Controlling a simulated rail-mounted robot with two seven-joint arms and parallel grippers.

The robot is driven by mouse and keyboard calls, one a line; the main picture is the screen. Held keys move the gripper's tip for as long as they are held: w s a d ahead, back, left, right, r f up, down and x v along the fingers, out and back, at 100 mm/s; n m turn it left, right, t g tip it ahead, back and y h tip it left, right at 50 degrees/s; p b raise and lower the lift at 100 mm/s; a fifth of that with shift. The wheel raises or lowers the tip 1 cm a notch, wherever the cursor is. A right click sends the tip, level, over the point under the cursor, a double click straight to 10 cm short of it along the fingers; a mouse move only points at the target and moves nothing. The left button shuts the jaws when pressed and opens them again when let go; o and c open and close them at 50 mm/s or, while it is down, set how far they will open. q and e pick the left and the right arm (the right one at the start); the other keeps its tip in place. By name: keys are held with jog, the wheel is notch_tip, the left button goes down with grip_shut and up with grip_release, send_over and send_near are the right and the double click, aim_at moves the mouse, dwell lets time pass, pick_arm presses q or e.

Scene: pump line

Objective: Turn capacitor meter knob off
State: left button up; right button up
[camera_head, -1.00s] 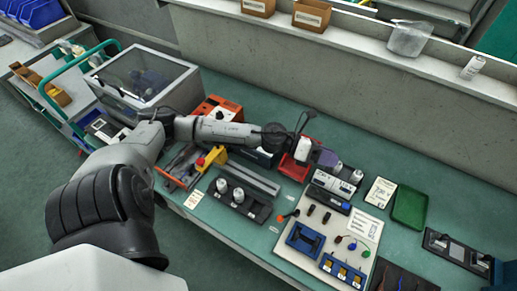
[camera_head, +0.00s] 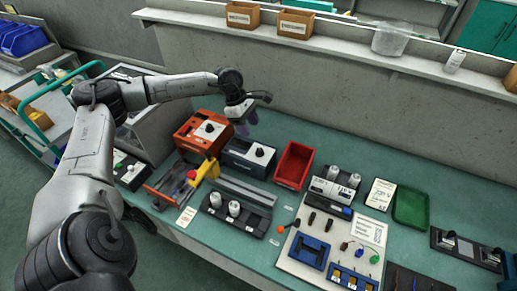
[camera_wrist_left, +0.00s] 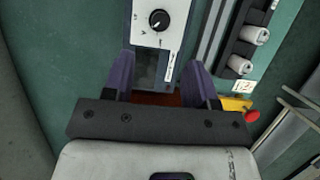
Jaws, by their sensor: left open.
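A dark blue meter box (camera_head: 236,163) with a white panel and a black knob (camera_head: 259,152) stands on the green bench. In the left wrist view the same knob (camera_wrist_left: 159,20) shows on the white panel (camera_wrist_left: 145,33), its pointer slanted. An orange meter box (camera_head: 192,140) with its own knob (camera_head: 209,128) stands to its left. I cannot tell from labels which one is the capacitor meter. My left gripper (camera_head: 246,128) is above and behind the blue box, open and empty; its two purple fingers (camera_wrist_left: 160,75) are apart and clear of the knob. My right gripper is not in view.
A red bin (camera_head: 294,166) stands right of the blue box. A holder with white capacitors (camera_head: 234,209) and a yellow item (camera_head: 205,170) lie in front. A grey wall (camera_head: 340,105) rises behind. A green tray (camera_head: 410,207) lies further right.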

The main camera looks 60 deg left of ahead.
aim_at(260, 149)
pick_arm(q)
jog(key=b+x, duration=0.1)
jog(key=x, duration=0.9)
jog(key=shift+d, duration=0.1)
jog(key=c, duration=0.9)
